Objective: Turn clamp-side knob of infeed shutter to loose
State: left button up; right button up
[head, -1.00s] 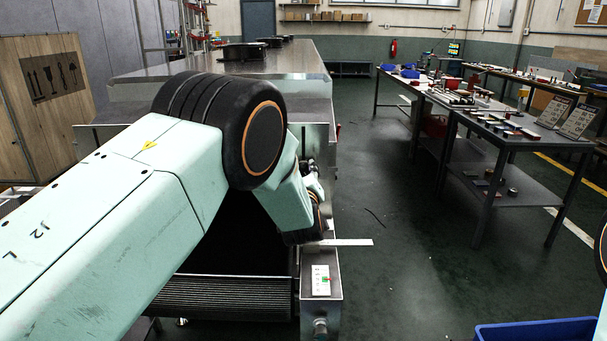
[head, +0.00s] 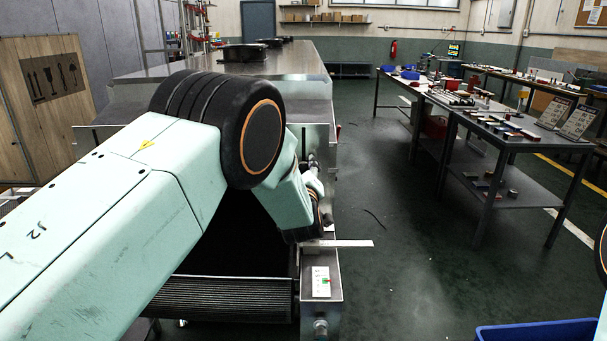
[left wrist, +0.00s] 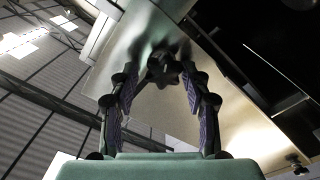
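A dark lobed knob (left wrist: 163,66) stands on a pale metal plate (left wrist: 145,100) in the left wrist view. My left gripper (left wrist: 160,76) is open, with one finger on each side of the knob near the fingertips. I see a gap beside the knob on both sides, so the fingers do not appear closed on it. In the head view my left gripper (head: 314,168) is small and partly hidden behind my wrist, at the right side of the dryer (head: 225,66). The knob cannot be made out there. My right gripper is not in view.
A white panel with small buttons (head: 321,281) sits on the dryer's near right frame, with a flat metal strip (head: 350,243) sticking out above it. A blue bin (head: 535,331) is at lower right. The floor between dryer and tables (head: 510,137) is mostly clear.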

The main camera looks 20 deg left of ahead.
pick_arm(q)
jog(key=shift+o, duration=1.2)
jog(key=shift+s+f, duration=0.1)
jog(key=shift+f, duration=0.1)
jog(key=shift+d+f, duration=0.1)
jog(key=v, duration=0.7)
jog(key=shift+s, duration=0.3)
jog(key=shift+d, duration=0.1)
